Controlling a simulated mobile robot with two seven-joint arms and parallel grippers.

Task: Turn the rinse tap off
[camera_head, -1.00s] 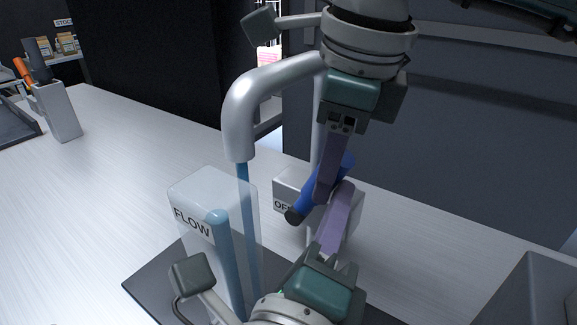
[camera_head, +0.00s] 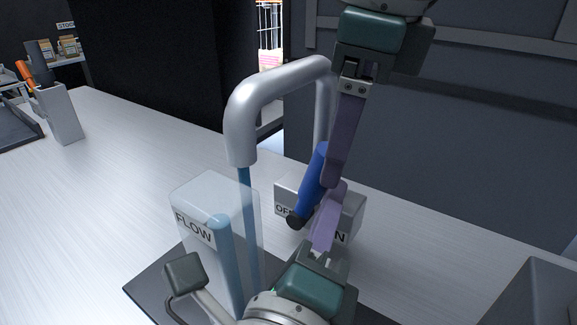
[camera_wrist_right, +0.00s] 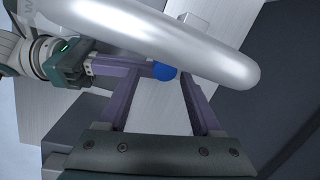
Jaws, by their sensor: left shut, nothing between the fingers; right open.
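The rinse tap's silver spout (camera_head: 240,125) arches up, with a blue water stream (camera_head: 246,200) below its mouth. Its blue lever (camera_head: 311,188) slants in front of a grey box (camera_head: 352,212) marked OFF and partly hidden ON. The lever's dark end is by the OFF label. My left gripper (camera_head: 333,192) is shut and empty, its purple fingers right beside the lever; contact is unclear. My right gripper (camera_head: 333,183) reaches down from above, open, with its fingertips by the lever. In the right wrist view, the lever's blue end (camera_wrist_right: 165,71) shows between the right fingers.
A clear block marked FLOW (camera_head: 193,226) with a blue column stands left of the lever on a dark mat (camera_head: 150,290). The spout (camera_wrist_right: 170,35) crosses close before the right wrist camera. A grey bin (camera_head: 530,290) is at lower right.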

